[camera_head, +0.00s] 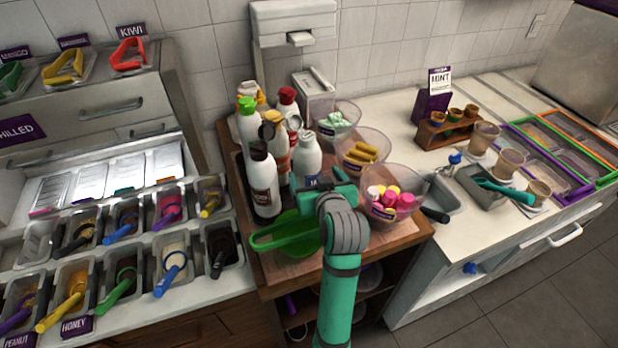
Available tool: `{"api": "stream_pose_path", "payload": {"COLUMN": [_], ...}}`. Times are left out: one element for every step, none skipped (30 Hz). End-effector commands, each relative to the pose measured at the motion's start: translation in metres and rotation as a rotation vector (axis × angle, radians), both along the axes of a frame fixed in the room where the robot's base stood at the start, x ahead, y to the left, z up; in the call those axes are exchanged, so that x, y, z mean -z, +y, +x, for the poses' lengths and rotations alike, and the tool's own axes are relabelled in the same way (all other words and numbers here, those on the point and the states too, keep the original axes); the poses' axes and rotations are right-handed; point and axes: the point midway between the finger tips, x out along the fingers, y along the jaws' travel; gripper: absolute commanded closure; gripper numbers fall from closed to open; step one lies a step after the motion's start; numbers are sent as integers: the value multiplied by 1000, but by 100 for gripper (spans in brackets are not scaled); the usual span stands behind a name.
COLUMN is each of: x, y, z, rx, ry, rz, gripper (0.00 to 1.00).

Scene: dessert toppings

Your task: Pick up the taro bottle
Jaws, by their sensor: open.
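A cluster of white squeeze bottles stands on a wooden-topped cart. The names on their labels are too small to read, so I cannot tell for sure which is the taro bottle. The front right bottle (307,158) has a pale cap and a dark bluish label, partly hidden by my gripper. Beside it stand a dark-capped bottle (263,185), a green-capped bottle (247,122), a tan-capped bottle (276,140) and a red-capped bottle (287,103). My teal gripper (327,184) is open, just in front of the pale-capped bottle. Its fingers are partly hidden by the wrist.
A green scoop-like tray (283,235) lies below my gripper. Clear bowls of pink pieces (406,184), yellow rolls (379,141) and mint pieces (350,110) stand close to the right. Topping bins (172,262) fill the left counter. A white dispenser (293,30) is behind.

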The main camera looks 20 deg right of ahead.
Motion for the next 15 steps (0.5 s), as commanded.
{"api": "stream_pose_path", "payload": {"x": [2, 3, 5, 7, 8, 9, 9, 10, 10, 11, 11, 11, 11, 11, 11], "y": [5, 7, 6, 6, 6, 6, 6, 6, 6, 5, 5, 4, 4, 3, 3], "z": [9, 14, 18, 21, 24, 27, 29, 30, 31, 31, 31, 31, 31, 31, 30], "rx": [-8, -9, -9, -9, -9, -9, -10, -11, -10, -10, -9, -8, -8, -7, -6], "ry": [1, 1, 1, 2, 2, 0, 0, 0, 0, 0, 0, 0, 0, 0, 0], "rz": [0, 1, 2, 1, 1, 1, 0, 0, 0, 0, -1, 0, 0, 0, 0], "gripper": [18, 18, 18, 18, 18, 18, 18, 18, 18, 18, 18, 18, 18, 18, 18]}}
